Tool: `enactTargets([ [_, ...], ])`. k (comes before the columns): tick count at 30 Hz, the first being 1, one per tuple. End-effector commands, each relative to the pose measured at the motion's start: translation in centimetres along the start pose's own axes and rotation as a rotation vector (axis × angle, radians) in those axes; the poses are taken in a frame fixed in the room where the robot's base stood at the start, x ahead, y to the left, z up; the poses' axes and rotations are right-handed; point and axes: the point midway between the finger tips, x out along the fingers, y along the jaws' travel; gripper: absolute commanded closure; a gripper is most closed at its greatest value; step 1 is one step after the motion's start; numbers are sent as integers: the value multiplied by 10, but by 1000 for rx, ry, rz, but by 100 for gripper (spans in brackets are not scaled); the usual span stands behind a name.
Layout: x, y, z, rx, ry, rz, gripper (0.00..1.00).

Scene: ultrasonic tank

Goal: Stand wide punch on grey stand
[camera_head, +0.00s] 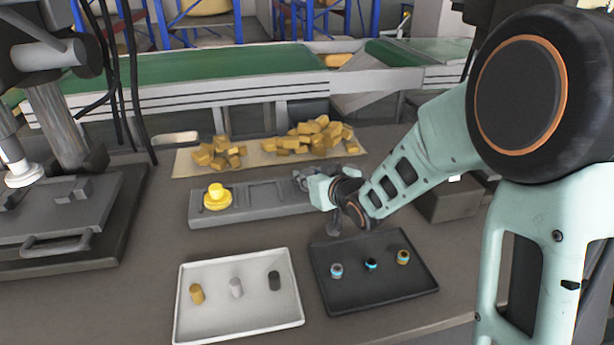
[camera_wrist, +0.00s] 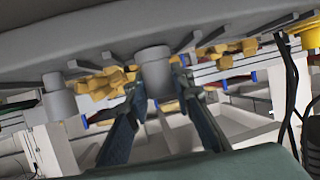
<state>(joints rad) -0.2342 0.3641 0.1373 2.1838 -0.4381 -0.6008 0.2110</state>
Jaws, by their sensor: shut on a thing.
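My gripper (camera_head: 310,184) is at the right part of the grey stand (camera_head: 262,204). In the wrist view, which looks upside down, my gripper (camera_wrist: 160,88) is shut on a plain grey cylinder, the wide punch (camera_wrist: 155,66). It points straight at the stand's grey surface (camera_wrist: 200,18), touching or very close; I cannot tell which. A second, narrower grey cylinder (camera_wrist: 59,100) stands beside it. In the head view the held punch is mostly hidden by my gripper and arm. A yellow stepped piece (camera_head: 217,197) sits on the stand's left end.
A white tray (camera_head: 240,322) holds brass, light and dark cylinders. A black tray (camera_head: 385,286) holds three small ringed pieces. Brass-coloured blocks (camera_head: 312,134) lie on a tan mat (camera_head: 250,156) behind the stand. A press (camera_head: 65,215) stands at the left.

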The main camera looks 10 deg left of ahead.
Motion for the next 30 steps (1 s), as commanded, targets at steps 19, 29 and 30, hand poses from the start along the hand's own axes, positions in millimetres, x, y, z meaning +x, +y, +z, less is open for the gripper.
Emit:
enactTargets([
  [19,0,0,-1,0,0,0,61],
  [29,-55,1,-3,0,1,3,61],
  [30,-63,0,-3,0,2,2,61],
])
